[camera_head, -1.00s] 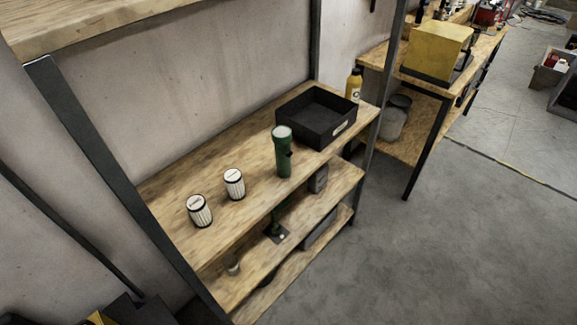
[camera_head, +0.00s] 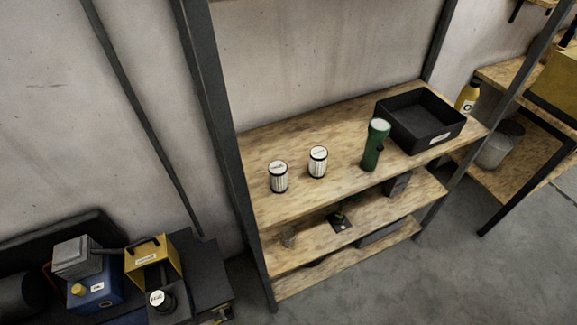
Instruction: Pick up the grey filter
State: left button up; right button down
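Two small white pleated cylinders with dark end rims, which look like filters, stand upright on the top visible shelf board. The left filter (camera_head: 278,177) is nearer the shelf's left post, and the right filter (camera_head: 317,162) stands a little behind and to its right, apart from it. Both look white to pale grey; I cannot tell which is the grey one. Neither of my grippers shows in the head view.
A green flashlight (camera_head: 375,145) and a black open bin (camera_head: 420,121) stand right of the filters on the shelf (camera_head: 330,200). A dark post (camera_head: 215,120) bounds the shelf's left. A yellow box (camera_head: 153,262) and blue machine (camera_head: 95,289) sit lower left. Floor is clear at front right.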

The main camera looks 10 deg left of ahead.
aim_at(157, 298)
jog(key=u, duration=1.9)
